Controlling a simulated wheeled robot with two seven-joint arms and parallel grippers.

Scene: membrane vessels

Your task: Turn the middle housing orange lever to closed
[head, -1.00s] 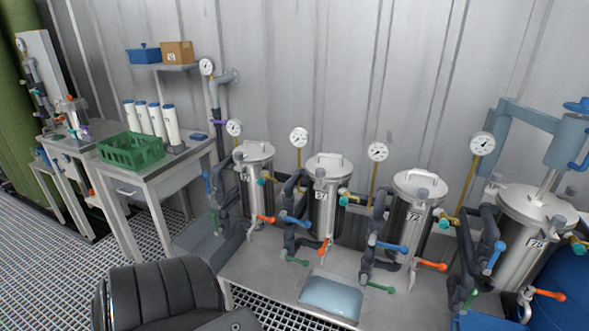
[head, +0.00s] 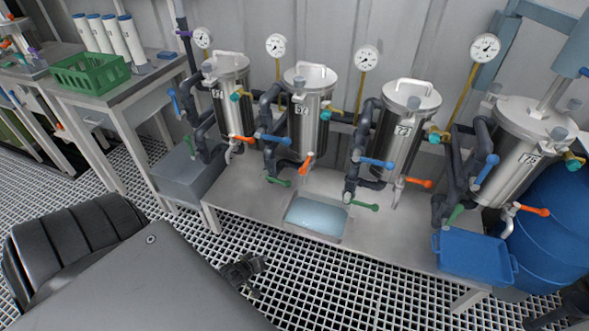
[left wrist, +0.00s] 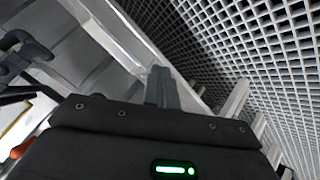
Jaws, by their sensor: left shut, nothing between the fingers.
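Several steel housings stand in a row on a grey bench in the head view. The second from the left (head: 309,120), between two similar ones, has an orange lever (head: 306,164) low at its front. This lever slants steeply, while the orange levers on its neighbours lie nearly level, pointing right. My left gripper (head: 245,268) is shut and empty over the floor grating, in front of the bench and well apart from the lever. Its closed fingers (left wrist: 160,85) also show in the left wrist view. A dark shape at the head view's lower right edge may be my right gripper; its jaws are not clear.
Blue levers (head: 273,139) and green levers (head: 279,181) sit close around the housings. A pale blue basin (head: 316,217) is set in the bench (head: 245,205) below. A blue tray (head: 474,254) stands at right. The grating (head: 330,290) before the bench is clear.

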